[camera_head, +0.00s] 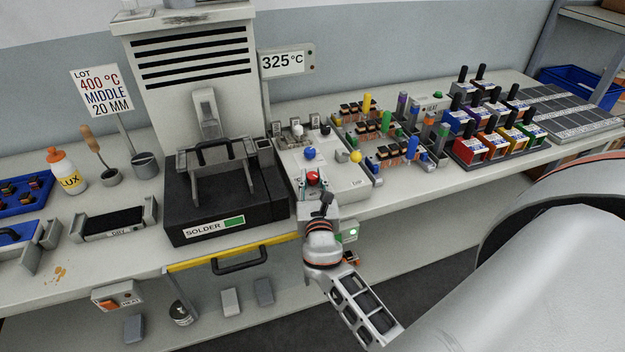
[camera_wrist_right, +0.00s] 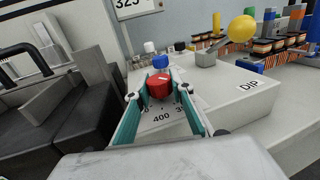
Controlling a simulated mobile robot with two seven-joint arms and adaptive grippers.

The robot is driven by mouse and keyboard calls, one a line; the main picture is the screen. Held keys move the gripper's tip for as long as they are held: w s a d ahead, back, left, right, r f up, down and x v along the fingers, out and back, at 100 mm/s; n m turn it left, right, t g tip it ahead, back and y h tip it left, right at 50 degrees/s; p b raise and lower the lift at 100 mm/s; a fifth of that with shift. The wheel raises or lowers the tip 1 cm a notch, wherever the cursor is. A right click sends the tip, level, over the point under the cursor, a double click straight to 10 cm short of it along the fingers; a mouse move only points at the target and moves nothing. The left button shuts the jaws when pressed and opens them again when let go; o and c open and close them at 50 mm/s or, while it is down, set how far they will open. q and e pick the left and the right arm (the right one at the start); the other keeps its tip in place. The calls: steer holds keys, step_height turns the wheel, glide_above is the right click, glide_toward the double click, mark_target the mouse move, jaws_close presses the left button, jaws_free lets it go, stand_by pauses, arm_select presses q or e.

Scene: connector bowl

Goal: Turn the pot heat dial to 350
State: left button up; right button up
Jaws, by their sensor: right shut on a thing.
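The pot heat dial is a red knob (camera_head: 313,178) on the white control box (camera_head: 345,184) to the right of the solder pot (camera_head: 230,205). My right gripper (camera_head: 316,190) reaches it from the front. In the wrist view the fingers (camera_wrist_right: 159,92) are shut on the red knob (camera_wrist_right: 160,84), one on each side. A scale in front of the knob shows 400 and part of a number starting with 3. A pale mark shows on the knob's top, but its exact setting is unclear. The sign (camera_head: 282,62) reads 325 °C. My left gripper is not in view.
A blue knob (camera_head: 310,153) and a yellow ball-topped lever (camera_head: 355,157) stand close behind the red knob. Connector racks (camera_head: 385,150) fill the bench to the right. A card (camera_head: 101,92) reads LOT 400 °C MIDDLE 20 MM.

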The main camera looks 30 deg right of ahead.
steer(key=shift+d+r, duration=0.1)
steer(key=shift+r, duration=0.1)
steer(key=o, duration=1.1)
steer(key=shift+f, duration=0.15)
steer(key=shift+o, duration=0.2)
steer(key=shift+s, duration=0.1)
steer(key=v, duration=1.2)
